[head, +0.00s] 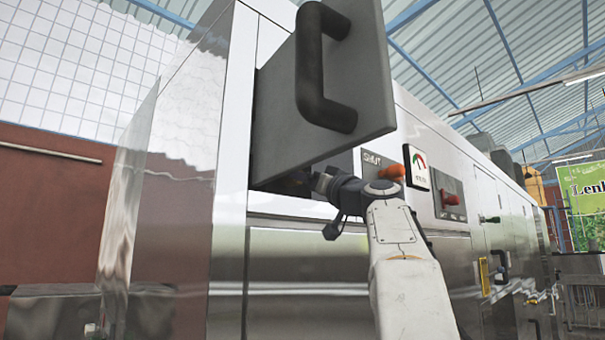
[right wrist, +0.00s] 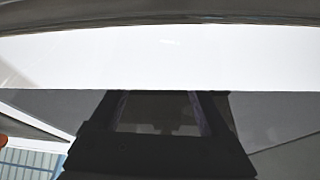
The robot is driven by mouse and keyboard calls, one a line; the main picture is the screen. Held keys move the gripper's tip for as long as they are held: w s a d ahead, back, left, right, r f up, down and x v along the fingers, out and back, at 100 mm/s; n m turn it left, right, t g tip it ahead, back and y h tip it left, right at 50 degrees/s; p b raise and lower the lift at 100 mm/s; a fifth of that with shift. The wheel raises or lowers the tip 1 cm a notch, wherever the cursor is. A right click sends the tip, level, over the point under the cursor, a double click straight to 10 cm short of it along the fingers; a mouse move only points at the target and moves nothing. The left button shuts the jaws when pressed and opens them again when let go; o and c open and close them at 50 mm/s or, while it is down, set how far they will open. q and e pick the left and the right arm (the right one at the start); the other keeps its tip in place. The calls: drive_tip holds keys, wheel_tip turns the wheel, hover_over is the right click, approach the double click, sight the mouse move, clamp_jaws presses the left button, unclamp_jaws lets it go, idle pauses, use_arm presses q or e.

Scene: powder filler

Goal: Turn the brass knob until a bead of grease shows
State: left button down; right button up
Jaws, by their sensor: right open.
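I cannot make out the brass knob or any grease in either view. My right arm rises from the bottom of the head view and reaches left, under the lower edge of a raised grey hatch (head: 345,75) with a black handle. My right gripper (head: 298,181) is in shadow under that hatch, at the machine's opening, and its fingertips are mostly hidden. In the right wrist view the gripper (right wrist: 160,108) is open, with a gap between its dark fingers, before a bright white band and grey surfaces. I see nothing held. My left gripper is not in view.
The shiny steel machine (head: 300,285) fills the middle. The hatch hangs close above the arm.

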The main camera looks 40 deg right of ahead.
clamp_jaws()
drive_tip(key=shift+m+h, duration=0.4)
drive_tip(key=shift+m, duration=0.1)
drive_tip(key=m+h, duration=0.1)
drive_tip(key=m, duration=0.2)
drive_tip(key=shift+a+r+m+g+h+p, duration=0.15)
drive_tip(key=shift+m+g+h+p, duration=0.15)
drive_tip(key=shift+m+h+p, duration=0.1)
drive_tip(key=m+h+p, duration=0.1)
drive_tip(key=m, duration=0.2)
drive_tip(key=m+g+h+p, duration=0.1)
drive_tip(key=m, duration=0.2)
drive_tip(key=shift+a+r+g, duration=0.15)
drive_tip(key=shift+g, duration=0.15)
drive_tip(key=m+g+h, duration=0.1)
drive_tip(key=m, duration=0.2)
drive_tip(key=shift+r+m+g, duration=0.1)
drive_tip(key=shift+m+g, duration=0.6)
drive_tip(key=shift+m, duration=1.2)
